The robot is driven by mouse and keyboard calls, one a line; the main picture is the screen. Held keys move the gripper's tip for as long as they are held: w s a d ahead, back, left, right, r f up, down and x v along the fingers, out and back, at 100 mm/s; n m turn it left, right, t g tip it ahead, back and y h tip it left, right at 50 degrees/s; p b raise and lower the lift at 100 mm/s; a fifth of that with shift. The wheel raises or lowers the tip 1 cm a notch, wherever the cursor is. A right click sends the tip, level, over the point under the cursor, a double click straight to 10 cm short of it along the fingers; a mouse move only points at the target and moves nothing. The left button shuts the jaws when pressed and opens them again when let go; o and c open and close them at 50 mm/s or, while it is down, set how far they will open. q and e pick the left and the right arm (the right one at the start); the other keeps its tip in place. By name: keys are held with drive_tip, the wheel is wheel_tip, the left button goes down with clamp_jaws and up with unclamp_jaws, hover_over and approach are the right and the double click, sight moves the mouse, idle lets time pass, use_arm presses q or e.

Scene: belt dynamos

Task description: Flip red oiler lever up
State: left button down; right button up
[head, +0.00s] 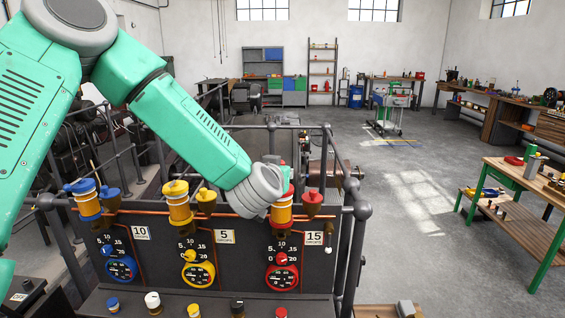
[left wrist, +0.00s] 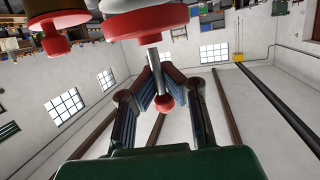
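The red oiler (head: 281,213), with an amber glass body and red cap, stands on the panel at the "15" plate. In the left wrist view its red cap (left wrist: 146,25) is at the top. Its lever, a metal rod with a red ball end (left wrist: 163,103), points from the cap into the space between my finger links. My left gripper (left wrist: 158,72) has its fingertips drawn together close to the rod. I cannot tell whether they touch it. In the head view my teal left arm covers the lever and gripper. My right gripper is not in view.
A yellow oiler (head: 179,204) and a blue oiler (head: 86,200) stand left along the panel. A red funnel cup (head: 312,203) is close right of the red oiler. Dark railings (head: 350,200) surround the panel. A workbench (head: 520,190) stands at right; open floor lies between.

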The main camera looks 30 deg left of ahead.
use_arm(q)
drive_tip(key=shift+w+r, duration=0.1)
drive_tip(key=shift+r, duration=0.2)
drive_tip(key=c, duration=2.3)
unclamp_jaws()
drive_tip(key=o, duration=0.7)
drive_tip(key=shift+o, duration=0.5)
drive_tip(key=shift+s, duration=0.2)
drive_tip(key=v, duration=1.2)
drive_tip(key=shift+a+f, duration=0.1)
drive_tip(key=shift+f, duration=0.05)
